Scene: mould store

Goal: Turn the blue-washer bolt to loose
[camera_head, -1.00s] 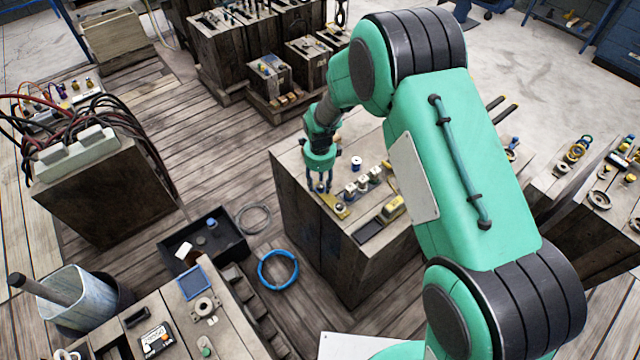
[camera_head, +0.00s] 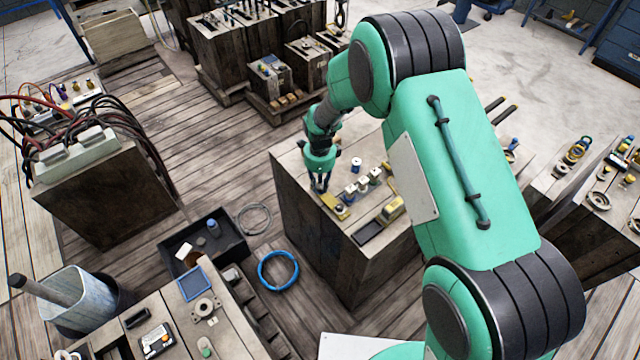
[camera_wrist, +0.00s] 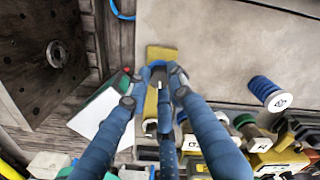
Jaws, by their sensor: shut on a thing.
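A blue spool with a white end (camera_head: 356,164) stands on the block, also in the wrist view (camera_wrist: 264,90). Several small parts and a yellow piece (camera_head: 391,210) lie to the right. A blue ring (camera_head: 278,269) and a black bin (camera_head: 228,247) are on the floor to the left.

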